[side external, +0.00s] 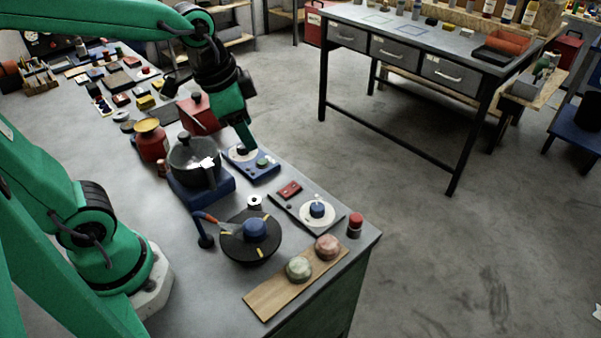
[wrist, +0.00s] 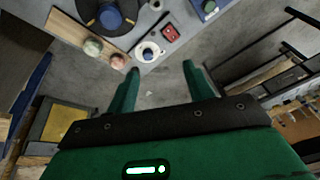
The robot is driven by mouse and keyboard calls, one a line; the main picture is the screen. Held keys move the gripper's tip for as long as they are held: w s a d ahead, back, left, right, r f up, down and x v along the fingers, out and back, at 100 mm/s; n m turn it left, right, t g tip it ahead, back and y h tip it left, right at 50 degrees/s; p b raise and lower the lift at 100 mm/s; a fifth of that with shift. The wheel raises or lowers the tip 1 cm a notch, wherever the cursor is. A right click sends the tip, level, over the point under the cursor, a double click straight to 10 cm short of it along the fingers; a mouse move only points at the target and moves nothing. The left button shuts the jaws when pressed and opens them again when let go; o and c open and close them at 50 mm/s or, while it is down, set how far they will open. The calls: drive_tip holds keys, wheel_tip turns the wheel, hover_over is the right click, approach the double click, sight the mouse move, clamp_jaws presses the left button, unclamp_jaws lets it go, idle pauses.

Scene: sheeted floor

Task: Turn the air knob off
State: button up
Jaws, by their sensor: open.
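Several knobs stand on the bench, and I cannot read a label that tells which is the air knob. A blue knob on a white dial (side external: 317,209) sits on a grey plate with a red block; it also shows in the wrist view (wrist: 148,52). A green knob (side external: 262,163) sits on a blue panel behind it. A larger blue knob (side external: 255,228) tops a black disc, also in the wrist view (wrist: 110,17). My gripper (side external: 247,137) hangs above the blue panel. In the wrist view its fingers (wrist: 160,72) are apart with nothing between them.
A dark pot (side external: 195,163) on a blue base and a red canister (side external: 151,140) stand left of the gripper. Two balls rest on a wooden board (side external: 270,295) at the front. A red-topped cylinder (side external: 355,225) is near the bench edge. Open floor (side external: 400,230) lies to the right.

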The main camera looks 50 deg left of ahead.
drive_tip(key=w+d+f+m+g, duration=0.2)
drive_tip(key=w+d+f+m, duration=0.2)
drive_tip(key=w+f+m, duration=0.15)
drive_tip(key=m+g, duration=0.2)
drive_tip(key=m, duration=0.3)
hover_over(318, 206)
wheel_tip(318, 206, down, 8)
drive_tip(key=shift+r, duration=0.1)
drive_tip(key=shift+f, duration=3.9)
drive_tip(key=c, duration=1)
